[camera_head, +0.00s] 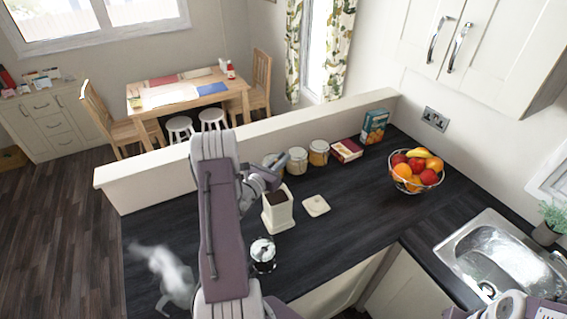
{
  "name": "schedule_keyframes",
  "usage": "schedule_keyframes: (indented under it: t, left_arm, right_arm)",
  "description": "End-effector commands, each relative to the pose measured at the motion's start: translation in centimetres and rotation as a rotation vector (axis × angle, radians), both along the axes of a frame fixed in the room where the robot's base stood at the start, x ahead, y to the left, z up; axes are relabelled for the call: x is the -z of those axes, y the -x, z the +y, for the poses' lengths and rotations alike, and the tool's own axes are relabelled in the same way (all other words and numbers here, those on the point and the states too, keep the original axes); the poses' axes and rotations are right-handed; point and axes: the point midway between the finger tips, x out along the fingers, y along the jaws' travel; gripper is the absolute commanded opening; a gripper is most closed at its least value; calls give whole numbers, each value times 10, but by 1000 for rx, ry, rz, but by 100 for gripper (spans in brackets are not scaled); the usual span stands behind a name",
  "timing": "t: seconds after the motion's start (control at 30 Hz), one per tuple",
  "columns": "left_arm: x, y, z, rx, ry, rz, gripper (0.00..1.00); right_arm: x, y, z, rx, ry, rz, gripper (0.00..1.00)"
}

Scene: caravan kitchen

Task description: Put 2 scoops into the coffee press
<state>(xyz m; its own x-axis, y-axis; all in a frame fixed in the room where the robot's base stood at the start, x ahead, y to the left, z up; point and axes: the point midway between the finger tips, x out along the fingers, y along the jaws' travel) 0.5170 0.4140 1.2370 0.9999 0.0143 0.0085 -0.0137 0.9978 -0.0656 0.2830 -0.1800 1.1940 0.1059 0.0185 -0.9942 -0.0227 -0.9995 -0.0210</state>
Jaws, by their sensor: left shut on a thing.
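The coffee press (263,256), a small glass and metal pot, stands upright on the dark counter, right beside my left arm. A cream canister (279,212) stands open behind it, with dark coffee (278,197) inside. Its square lid (316,206) lies on the counter to the right. My left gripper (272,174) is above and just behind the canister, shut on a small grey thing that looks like the scoop (282,161). Whether the scoop holds coffee cannot be seen. My right gripper is not in view; only part of that arm shows at the bottom right.
Jars (297,160), a red box (346,150) and a carton (374,127) line the low wall (320,121) at the back. A fruit bowl (417,174) and sink (494,254) are to the right. The counter between lid and sink is clear.

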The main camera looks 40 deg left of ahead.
Motion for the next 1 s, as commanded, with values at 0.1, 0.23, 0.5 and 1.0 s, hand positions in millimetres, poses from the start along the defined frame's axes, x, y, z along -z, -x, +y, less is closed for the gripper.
schedule_keyframes:
  t: [0.1,0.23,0.5,1.0]
  left_arm:
    - [6,0,0,0,0,0,0]
    - [16,0,0,1,1,1,0]
    - [42,0,0,1,-1,-1,0]
    - [93,0,0,1,-1,-1,0]
  right_arm:
    - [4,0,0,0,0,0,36]
    - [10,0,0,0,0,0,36]
    - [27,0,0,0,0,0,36]
    - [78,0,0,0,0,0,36]
